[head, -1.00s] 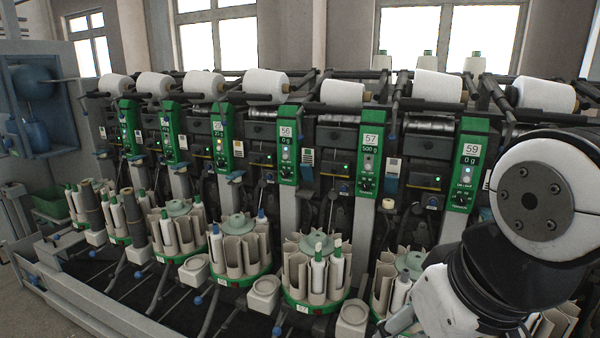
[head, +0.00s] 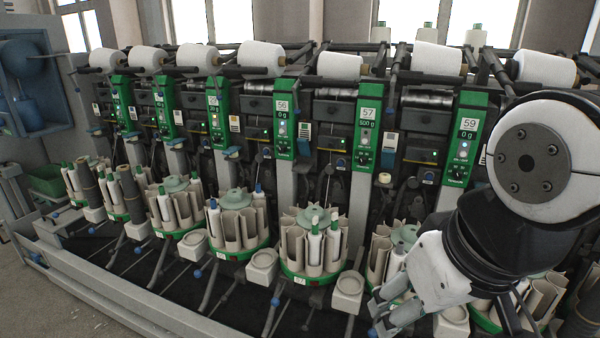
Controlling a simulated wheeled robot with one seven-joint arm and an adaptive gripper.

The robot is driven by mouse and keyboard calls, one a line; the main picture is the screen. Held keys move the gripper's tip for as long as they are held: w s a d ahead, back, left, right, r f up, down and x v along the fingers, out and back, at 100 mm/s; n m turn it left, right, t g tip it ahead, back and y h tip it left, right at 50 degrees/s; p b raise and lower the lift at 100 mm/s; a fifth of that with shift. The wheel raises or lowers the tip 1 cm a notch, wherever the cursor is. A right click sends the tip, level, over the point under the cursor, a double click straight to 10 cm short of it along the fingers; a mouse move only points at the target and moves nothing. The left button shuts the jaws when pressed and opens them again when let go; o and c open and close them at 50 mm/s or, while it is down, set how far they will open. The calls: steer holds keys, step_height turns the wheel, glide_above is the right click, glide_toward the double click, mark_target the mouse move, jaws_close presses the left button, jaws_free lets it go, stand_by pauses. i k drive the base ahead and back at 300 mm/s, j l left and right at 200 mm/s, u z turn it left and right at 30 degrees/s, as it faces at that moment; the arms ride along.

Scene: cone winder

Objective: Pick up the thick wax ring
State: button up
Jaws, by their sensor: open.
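A small pale cream ring-shaped piece (head: 385,178) sits on the machine front between the green panels marked 57 and 59. It looks like the wax ring, but it is too small to judge its thickness. My gripper (head: 379,316) is at the bottom right of the head view, well below that piece and apart from it. Its fingers are open, with nothing seen between them. My arm covers part of the machine at the right.
Round bobbin magazines (head: 312,255) with cream pockets line the front. Square grey holders (head: 262,265) stand between them. White yarn cones (head: 339,65) lie along the top. Blue-grey catches (head: 231,152) jut out between units. Bare floor shows at the lower left.

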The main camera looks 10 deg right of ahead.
mark_target(384, 178)
steer(key=i+j+z, duration=0.3)
steer(key=j+z, duration=0.25)
steer(key=j, duration=0.15)
steer(key=i+j+z, duration=0.15)
steer(key=j+z, duration=0.45)
steer(key=j, duration=0.2)
steer(key=i, duration=0.05)
